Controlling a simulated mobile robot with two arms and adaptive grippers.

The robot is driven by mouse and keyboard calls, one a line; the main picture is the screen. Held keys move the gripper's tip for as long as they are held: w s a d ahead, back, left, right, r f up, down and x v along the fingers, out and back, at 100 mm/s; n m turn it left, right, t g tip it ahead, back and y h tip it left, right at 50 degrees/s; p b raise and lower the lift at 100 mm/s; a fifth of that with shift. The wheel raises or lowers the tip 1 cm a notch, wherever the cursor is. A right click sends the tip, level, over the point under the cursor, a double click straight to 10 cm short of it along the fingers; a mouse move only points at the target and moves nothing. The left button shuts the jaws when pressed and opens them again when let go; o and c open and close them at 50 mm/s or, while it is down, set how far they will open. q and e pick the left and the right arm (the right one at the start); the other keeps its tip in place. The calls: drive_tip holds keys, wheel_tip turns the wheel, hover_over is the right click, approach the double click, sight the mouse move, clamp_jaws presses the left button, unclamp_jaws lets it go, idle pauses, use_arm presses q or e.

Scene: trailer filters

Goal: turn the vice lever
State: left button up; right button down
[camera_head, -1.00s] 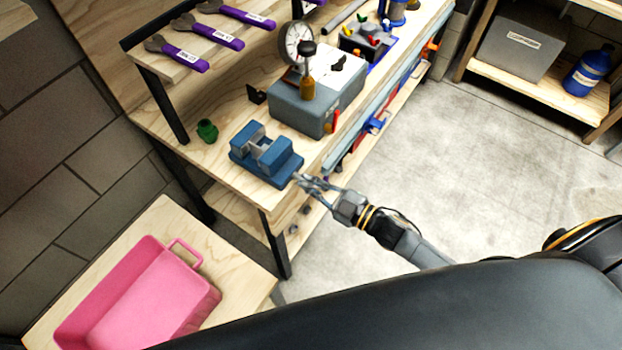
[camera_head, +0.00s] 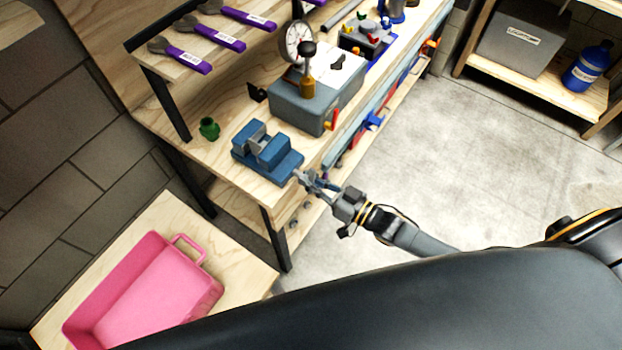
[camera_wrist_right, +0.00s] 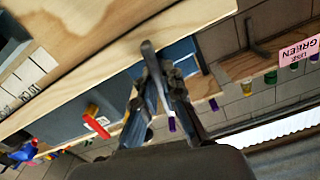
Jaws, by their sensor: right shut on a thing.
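The blue vice (camera_head: 266,151) sits at the front left corner of the workbench. My right gripper (camera_head: 303,177) is at the vice's right end, just past the bench edge. In the right wrist view the gripper's fingers (camera_wrist_right: 155,85) are close together around the grey vice lever (camera_wrist_right: 149,56). The vice's blue body (camera_wrist_right: 178,52) shows behind the fingers there. The lever is mostly hidden by the fingers in the head view. My left gripper is not in view.
A grey box with a gauge (camera_head: 315,98) stands behind the vice. A green pot (camera_head: 209,128) is left of it. A pink bin (camera_head: 150,290) is on a lower table in front. A red-handled part (camera_wrist_right: 96,122) hangs near the bench edge. The floor right of the bench is clear.

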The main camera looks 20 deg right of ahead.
drive_tip(key=shift+m, duration=0.3)
idle(0.4)
drive_tip(key=c, duration=1.4)
unclamp_jaws()
drive_tip(key=shift+c, duration=0.2)
drive_tip(key=v, duration=1.2)
drive_tip(key=shift+d, duration=0.1)
